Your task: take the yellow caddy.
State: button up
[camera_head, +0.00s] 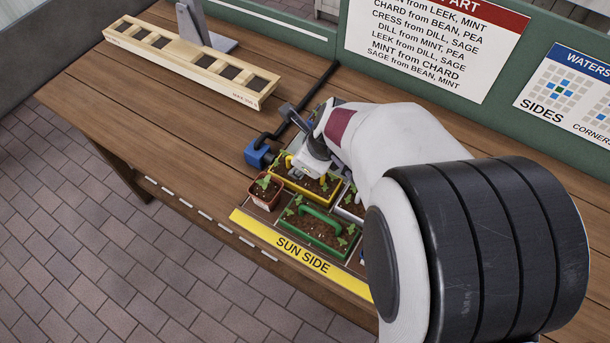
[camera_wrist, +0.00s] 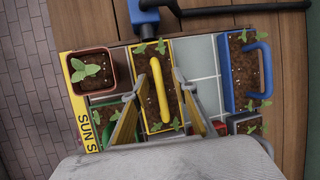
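The yellow caddy (camera_head: 301,188) is a soil-filled tray with small seedlings and a yellow arched handle. It stands among other planters on the table, and the wrist view shows its handle (camera_wrist: 158,92) upright down the middle. My gripper (camera_head: 310,166) is over the caddy in the head view, partly hiding it. In the wrist view, my gripper (camera_wrist: 157,80) has its two fingers spread, one on each side of the handle, with gaps visible. I cannot tell how far above the handle the fingertips are.
A green caddy (camera_head: 318,228) and a red pot (camera_head: 265,191) stand close beside it. A blue caddy (camera_wrist: 228,75) is to the right in the wrist view, past bare grey tiles (camera_wrist: 204,62). A blue block (camera_head: 258,154) with a black pipe is behind. A wooden rack (camera_head: 190,60) lies far left.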

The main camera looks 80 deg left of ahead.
dwell(0.3)
grip_shut()
jog(key=shift+r, duration=0.1)
jog(key=shift+r, duration=4.95)
